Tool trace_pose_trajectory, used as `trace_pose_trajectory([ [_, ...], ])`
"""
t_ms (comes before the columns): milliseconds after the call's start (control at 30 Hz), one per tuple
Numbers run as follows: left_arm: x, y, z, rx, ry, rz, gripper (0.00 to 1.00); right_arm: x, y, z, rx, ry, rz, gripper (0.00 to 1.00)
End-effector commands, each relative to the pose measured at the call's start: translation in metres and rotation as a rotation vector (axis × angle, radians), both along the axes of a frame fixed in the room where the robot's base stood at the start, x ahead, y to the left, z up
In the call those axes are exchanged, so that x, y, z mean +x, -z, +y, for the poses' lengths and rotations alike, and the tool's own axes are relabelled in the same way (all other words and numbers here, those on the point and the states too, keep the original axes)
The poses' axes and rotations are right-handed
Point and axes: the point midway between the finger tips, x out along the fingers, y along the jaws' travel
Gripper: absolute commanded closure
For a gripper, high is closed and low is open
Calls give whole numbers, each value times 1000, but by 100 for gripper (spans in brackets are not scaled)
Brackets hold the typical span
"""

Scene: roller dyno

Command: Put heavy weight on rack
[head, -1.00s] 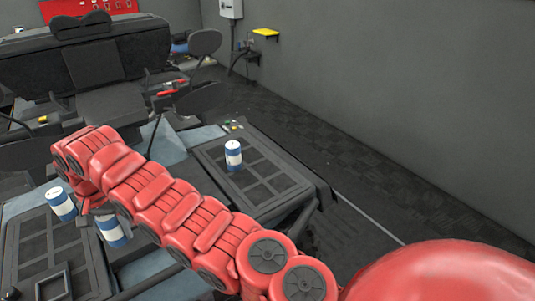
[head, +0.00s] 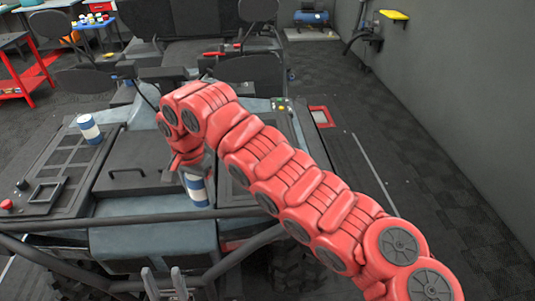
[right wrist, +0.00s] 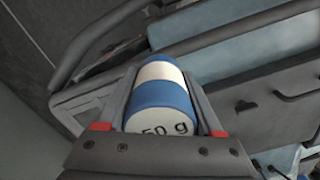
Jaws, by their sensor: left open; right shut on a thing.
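My right gripper (head: 192,170) is shut on a blue-and-white cylindrical weight (head: 197,188) and holds it over the middle of the machine. In the right wrist view the held weight (right wrist: 163,95) sits between the two fingers, its end marked "50 g"; any digit before that is hidden. A second blue-and-white weight (head: 90,130) stands upright on the left dark gridded panel (head: 60,165). My left gripper (head: 166,285) is open and empty at the bottom edge, in front of the machine. I cannot tell which part is the rack.
A dark tubular bar (head: 110,222) crosses the front of the machine. My right arm covers much of the right-hand panel. A red workbench (head: 25,70) stands at the far left, and a grey wall (head: 460,120) bounds the right. Dark floor (head: 410,210) is open along the wall.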

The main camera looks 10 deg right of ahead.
Motion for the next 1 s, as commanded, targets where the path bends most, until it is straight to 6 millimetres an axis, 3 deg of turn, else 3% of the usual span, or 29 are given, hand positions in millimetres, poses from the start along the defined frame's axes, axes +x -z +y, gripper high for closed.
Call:
trace_pose_trajectory([
  [533, 0, -43, 0, 0, 0, 0, 50, 83, 7, -90, -6, 3, 6, 96],
  [800, 0, -57, 0, 0, 0, 0, 50, 102, 12, -109, -2, 2, 1, 96],
  [1000, 0, -68, 0, 0, 0, 0, 50, 103, 23, -111, 0, 1, 4, 96],
])
